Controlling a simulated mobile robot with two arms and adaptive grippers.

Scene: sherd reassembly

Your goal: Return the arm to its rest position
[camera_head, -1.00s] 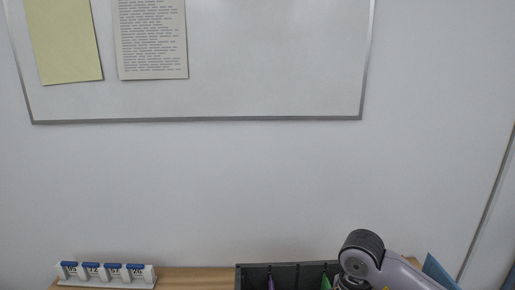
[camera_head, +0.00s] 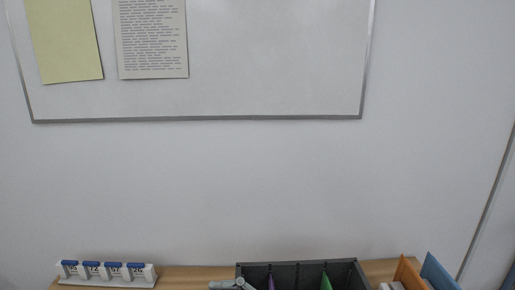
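Only a small grey piece (camera_head: 232,284), which looks like part of my arm or gripper, shows at the bottom edge in front of the dark tray. I cannot tell which arm it belongs to. No gripper fingers can be made out in the head view. No sherds are visible; most of the table lies below the picture.
A dark compartment tray (camera_head: 285,266) stands at the back of the wooden table (camera_head: 195,274), with purple and green items inside. A white rack with blue-topped number tags (camera_head: 106,283) stands left. Orange (camera_head: 408,272) and blue (camera_head: 438,272) upright panels stand right. A whiteboard (camera_head: 250,60) hangs behind.

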